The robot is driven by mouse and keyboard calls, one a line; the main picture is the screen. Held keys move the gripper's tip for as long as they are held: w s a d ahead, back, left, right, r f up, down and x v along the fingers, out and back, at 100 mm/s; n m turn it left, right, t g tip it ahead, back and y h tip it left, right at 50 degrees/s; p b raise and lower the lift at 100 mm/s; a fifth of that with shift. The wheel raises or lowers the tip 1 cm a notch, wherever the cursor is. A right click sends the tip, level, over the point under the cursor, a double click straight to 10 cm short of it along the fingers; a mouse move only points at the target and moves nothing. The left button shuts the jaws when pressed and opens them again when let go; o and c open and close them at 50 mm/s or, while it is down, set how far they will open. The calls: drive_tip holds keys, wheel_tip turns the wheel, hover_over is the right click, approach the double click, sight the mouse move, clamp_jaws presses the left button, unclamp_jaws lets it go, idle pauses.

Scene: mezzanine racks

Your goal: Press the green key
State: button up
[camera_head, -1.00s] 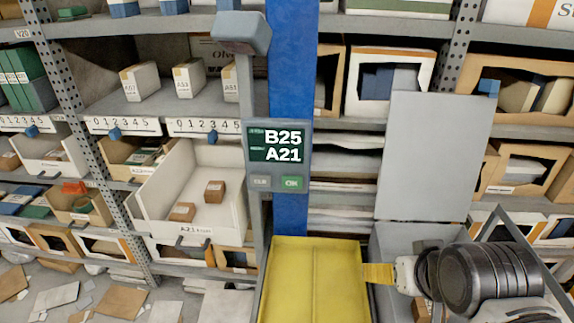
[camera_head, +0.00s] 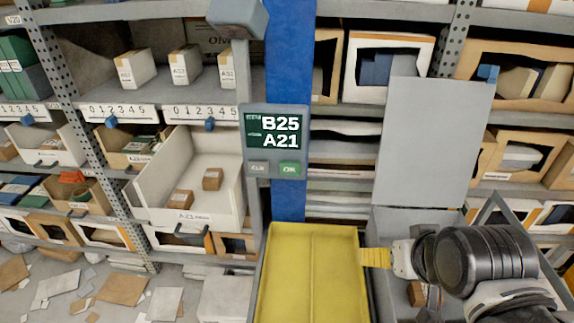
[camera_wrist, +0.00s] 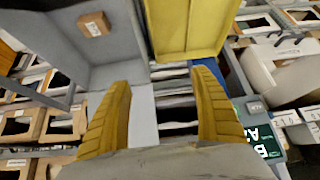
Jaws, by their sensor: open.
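The green key (camera_head: 289,169), marked OK, is at the lower right of a grey panel (camera_head: 249,112) on the blue post. The panel's screen (camera_head: 278,132) reads B25 A21. A pale grey key (camera_head: 257,169) sits left of the green one. My gripper (camera_head: 378,257) is right of and below the panel, over the edge between the yellow tray and the grey bin, apart from the keys. In the wrist view my gripper (camera_wrist: 165,88) is open and empty. The panel (camera_wrist: 278,135) shows there at the right; the green key cannot be made out clearly beside the right finger.
A yellow tray (camera_head: 313,270) lies below the panel. A grey bin (camera_head: 395,222) with a raised lid (camera_head: 432,140) stands right of it, holding a small brown box (camera_wrist: 95,25). A white bin (camera_head: 222,205) with two boxes is left. A grey head (camera_head: 237,16) overhangs the panel.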

idle(0.4)
clamp_jaws()
idle(1.2)
